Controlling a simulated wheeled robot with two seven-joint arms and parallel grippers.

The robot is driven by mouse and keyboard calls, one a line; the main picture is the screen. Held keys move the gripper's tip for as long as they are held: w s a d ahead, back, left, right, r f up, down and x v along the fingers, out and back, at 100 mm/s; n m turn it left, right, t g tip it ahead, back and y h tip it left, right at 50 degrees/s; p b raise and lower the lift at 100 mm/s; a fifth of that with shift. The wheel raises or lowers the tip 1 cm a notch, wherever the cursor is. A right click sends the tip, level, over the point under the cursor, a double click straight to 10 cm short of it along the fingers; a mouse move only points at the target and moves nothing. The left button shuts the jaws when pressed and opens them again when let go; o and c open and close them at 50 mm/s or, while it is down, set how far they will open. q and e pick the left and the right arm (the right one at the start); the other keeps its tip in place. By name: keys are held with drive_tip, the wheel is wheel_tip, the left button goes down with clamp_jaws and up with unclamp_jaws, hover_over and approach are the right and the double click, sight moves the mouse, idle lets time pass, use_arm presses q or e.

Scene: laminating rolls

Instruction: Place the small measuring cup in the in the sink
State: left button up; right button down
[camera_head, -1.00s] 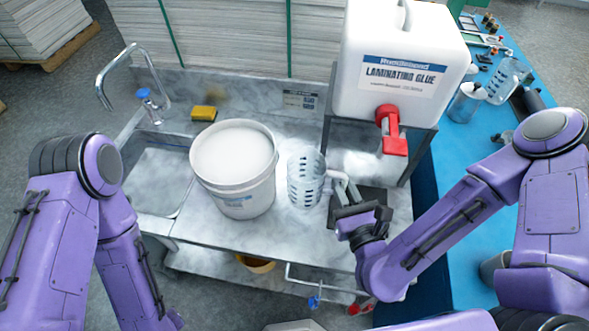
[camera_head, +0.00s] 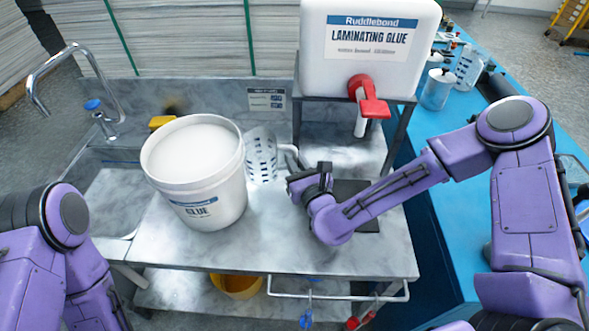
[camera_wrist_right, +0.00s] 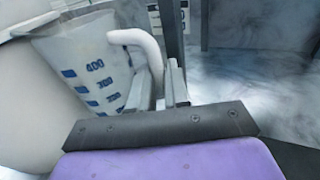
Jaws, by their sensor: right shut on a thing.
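The clear measuring cup (camera_head: 262,158) with blue marks and a white handle is at the right rear of the glue bucket, which hides part of it. In the right wrist view, the cup (camera_wrist_right: 92,62) shows marks up to 400. My right gripper (camera_head: 292,172) is shut on its handle; the fingers also show in the wrist view (camera_wrist_right: 162,88). I cannot tell whether the cup touches the counter. The sink basin (camera_head: 105,205) is at the left of the counter, partly hidden by my left arm. My left gripper is out of view.
The white glue bucket (camera_head: 205,195) stands between the cup and the sink. A tap (camera_head: 62,60) rises behind the sink, with a yellow sponge (camera_head: 161,122) nearby. The glue tank (camera_head: 365,45) stands on a rack at right. Another clear jug (camera_head: 467,68) is on the blue table.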

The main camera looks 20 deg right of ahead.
wheel_tip(320, 180, down, 3)
drive_tip(key=shift+w+a+f+p, duration=0.1)
drive_tip(key=shift+w+f+p, duration=0.05)
drive_tip(key=shift+p, duration=0.65)
drive_tip(key=shift+w+f, duration=0.1)
drive_tip(key=shift+f, duration=0.15)
drive_tip(key=shift+f+b, duration=0.15)
drive_tip(key=shift+b, duration=0.15)
drive_tip(key=c, duration=1.1)
unclamp_jaws()
